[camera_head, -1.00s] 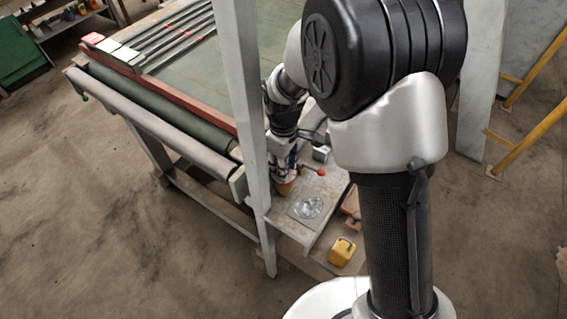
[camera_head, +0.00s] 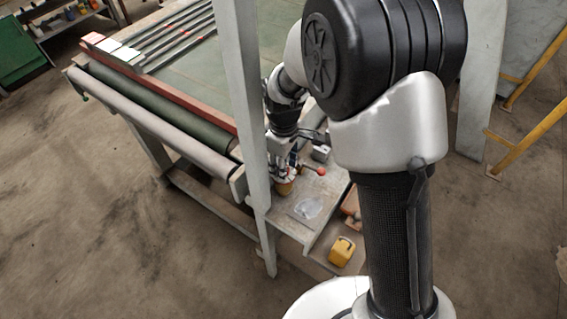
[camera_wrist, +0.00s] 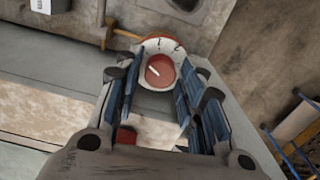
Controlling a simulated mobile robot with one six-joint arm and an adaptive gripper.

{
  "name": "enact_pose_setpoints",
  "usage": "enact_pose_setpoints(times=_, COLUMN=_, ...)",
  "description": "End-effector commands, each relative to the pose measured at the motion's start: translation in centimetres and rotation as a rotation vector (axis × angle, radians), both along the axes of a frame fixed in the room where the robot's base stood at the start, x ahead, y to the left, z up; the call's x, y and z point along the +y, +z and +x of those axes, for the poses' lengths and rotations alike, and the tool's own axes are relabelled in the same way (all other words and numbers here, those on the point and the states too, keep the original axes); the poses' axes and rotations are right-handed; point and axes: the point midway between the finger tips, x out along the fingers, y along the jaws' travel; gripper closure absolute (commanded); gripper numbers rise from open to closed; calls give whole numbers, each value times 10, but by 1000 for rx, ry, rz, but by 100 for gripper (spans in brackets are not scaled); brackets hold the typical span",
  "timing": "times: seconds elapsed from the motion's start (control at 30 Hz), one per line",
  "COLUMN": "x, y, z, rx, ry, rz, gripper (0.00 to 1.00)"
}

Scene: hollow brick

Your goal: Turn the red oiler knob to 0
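The red oiler knob (camera_wrist: 159,72) shows in the wrist view, with a short white mark slanting to its upper left. Around it is a pale dial (camera_wrist: 158,48) with dark figures, some of them hidden or too small to read. My gripper (camera_wrist: 162,78) is open; its two blue-padded fingers reach toward the dial, one on each side of the knob as seen in the picture. A gap shows between the knob and each finger; I cannot tell the depth. In the head view my gripper (camera_head: 284,172) points down over a small orange-brown part at the bench end, and the knob is hidden.
A red ball handle (camera_head: 321,171) stands beside my gripper. A clear round thing (camera_head: 309,207) lies on the grey plate in front. A yellow block (camera_head: 341,250) sits lower down. A grey upright post (camera_head: 245,110) stands just left of my arm.

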Motion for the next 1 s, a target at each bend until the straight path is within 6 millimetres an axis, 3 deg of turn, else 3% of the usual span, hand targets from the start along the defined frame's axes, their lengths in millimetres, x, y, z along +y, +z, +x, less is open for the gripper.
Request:
enact_pose_setpoints(times=0.17, x=0, y=15, z=1, rx=-4, ry=0, rz=1, gripper=64)
enact_pose_setpoints(times=0.6, x=0, y=102, z=1, rx=-4, ry=0, rz=1, gripper=64)
enact_pose_setpoints(times=0.8, x=0, y=119, z=0, rx=-1, ry=0, rz=0, gripper=64)
enact_pose_setpoints(times=1.0, x=0, y=120, z=0, rx=0, ry=0, rz=0, gripper=64)
